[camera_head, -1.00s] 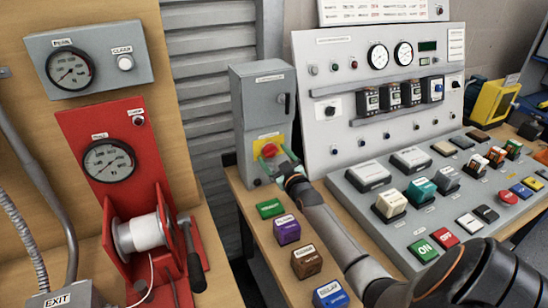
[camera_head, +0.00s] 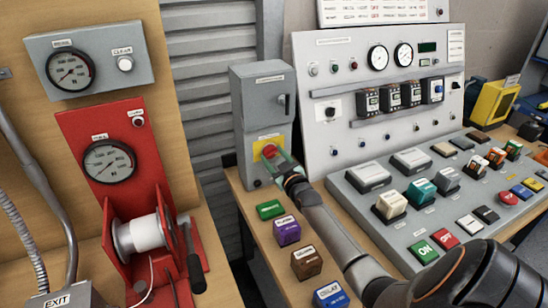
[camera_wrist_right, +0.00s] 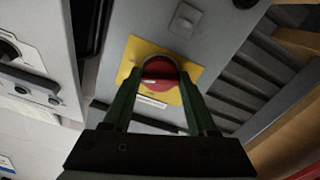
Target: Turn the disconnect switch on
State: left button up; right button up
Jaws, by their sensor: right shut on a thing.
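The disconnect switch is a grey upright box (camera_head: 254,105) with a round red knob (camera_head: 270,149) on a yellow plate (camera_head: 260,142). My right gripper (camera_head: 273,156) reaches the knob from the front right, its green fingers at the knob. In the right wrist view the knob (camera_wrist_right: 160,70) sits between the two fingers (camera_wrist_right: 160,82), one on each side, and the gripper is shut on it. The yellow plate (camera_wrist_right: 190,98) shows tilted behind the fingers. The knob's pointer marking is too small to read. My left gripper is out of view.
Green (camera_head: 270,209), purple (camera_head: 287,231), brown (camera_head: 307,263) and blue (camera_head: 330,294) blocks stand on the table below my right arm. A sloped console (camera_head: 375,205) with several buttons lies to the right. A red winch (camera_head: 150,240) stands at the left.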

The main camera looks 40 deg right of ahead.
jog(key=shift+c, duration=0.9)
jog(key=shift+m, duration=2)
jog(key=o, duration=1.4)
jog(key=shift+c, duration=0.2)
jog(key=p+v, duration=0.1)
jog(key=v, duration=1.1)
jog(key=shift+s, duration=0.3)
